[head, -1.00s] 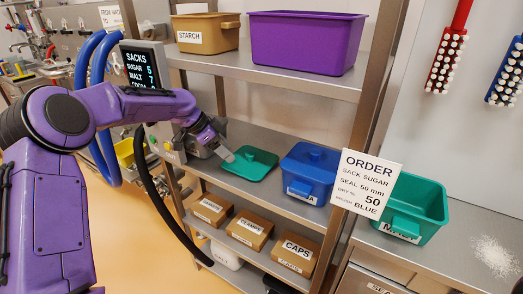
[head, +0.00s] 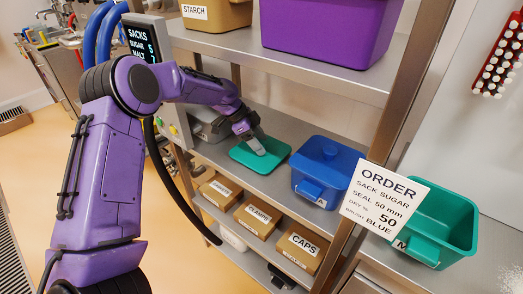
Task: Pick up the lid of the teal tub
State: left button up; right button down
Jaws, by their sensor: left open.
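The flat teal lid (head: 272,162) lies on the middle shelf of the metal rack, left of the blue tub. My left gripper (head: 257,147) is open, with its fingers over the lid's middle; I cannot tell whether they touch it. The fingers hide part of the lid's top, including any handle. The teal tub (head: 452,222) stands open on the steel counter at the right, partly behind the order card. My right gripper is not in view.
The blue lidded tub (head: 322,178) stands close to the lid's right. A grey container (head: 205,130) is behind my left wrist. The upper shelf (head: 285,62) with a purple tub (head: 325,30) is overhead. The order card (head: 385,200) hangs by the rack post.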

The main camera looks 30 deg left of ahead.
pick_arm(q)
jog(key=shift+s+a+r, duration=0.1)
jog(key=shift+s, duration=0.1)
jog(key=shift+s+r, duration=0.1)
jog(key=shift+s, duration=0.05)
jog(key=c, duration=1.1)
